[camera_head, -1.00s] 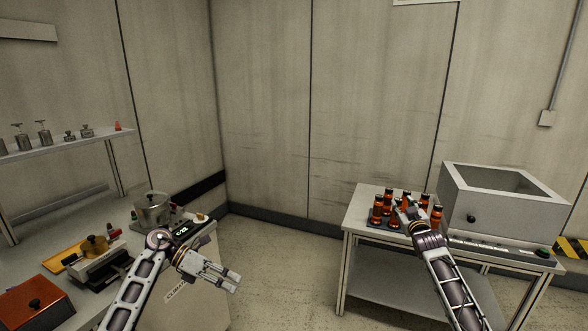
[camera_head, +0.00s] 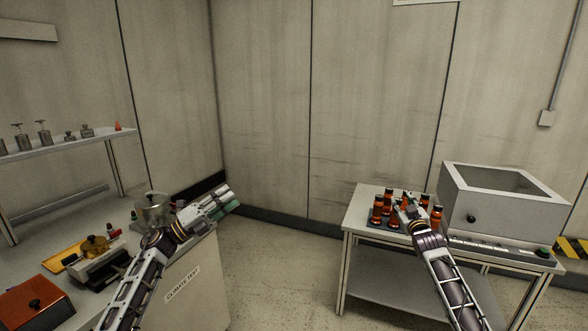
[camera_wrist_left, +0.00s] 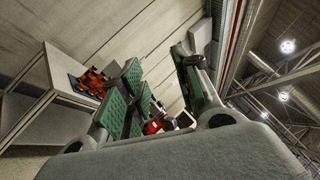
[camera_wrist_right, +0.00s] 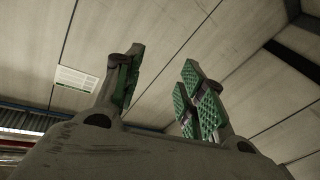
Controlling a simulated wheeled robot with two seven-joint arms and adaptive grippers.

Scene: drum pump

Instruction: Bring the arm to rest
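My left gripper (camera_head: 224,202) is raised in the head view, over the right end of the left bench and the floor gap. Its green-padded fingers stand apart with nothing between them in the left wrist view (camera_wrist_left: 157,68). My right gripper (camera_head: 404,207) shows in front of the amber bottles on the right table, partly covering them in the head view. In the right wrist view (camera_wrist_right: 163,62) its fingers are spread and empty, with only wall and ceiling behind. I see no contact between either gripper and an object.
The right table (camera_head: 360,205) bears several amber bottles (camera_head: 377,209) and a grey box-shaped device (camera_head: 500,205). The left bench holds a metal pot (camera_head: 152,211), a yellow tray (camera_head: 64,258) and an orange box (camera_head: 35,304). A shelf (camera_head: 75,142) stands behind. Floor between the tables is clear.

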